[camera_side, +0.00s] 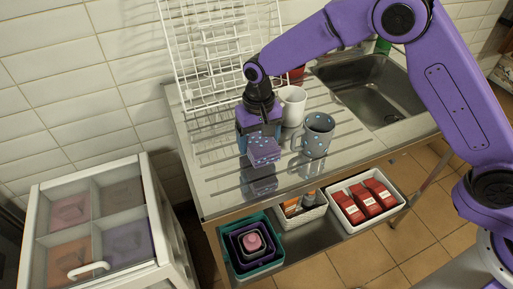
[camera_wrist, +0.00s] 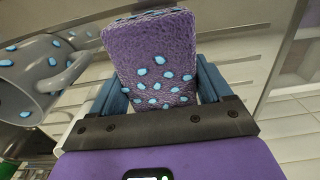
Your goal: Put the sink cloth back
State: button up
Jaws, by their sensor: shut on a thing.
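The sink cloth (camera_side: 263,151) is a thick purple block with light blue dots. My gripper (camera_side: 259,135) is shut on it, one finger on each side, and holds it over the ribbed steel drainboard (camera_side: 215,180). A reflection of the cloth shows on the steel below it. In the wrist view the cloth (camera_wrist: 155,60) stands up between the blue fingers of my gripper (camera_wrist: 160,90). The steel sink basin (camera_side: 375,85) is at the right, partly behind my arm.
A grey dotted mug (camera_side: 317,137) stands close right of the cloth, with a white cup (camera_side: 292,106) behind it. A white wire rack (camera_side: 222,45) stands at the back. Below are nested bins (camera_side: 252,245) and a white tray (camera_side: 395,212) of red packets. A glass-topped cabinet (camera_side: 98,225) is left.

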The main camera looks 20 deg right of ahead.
jog(key=shift+w+a+f, duration=0.15)
jog(key=shift+w+f, duration=0.1)
jog(key=shift+f, duration=1.6)
jog(key=shift+f, duration=0.15)
jog(key=o, duration=0.9)
jog(key=shift+c, duration=0.2)
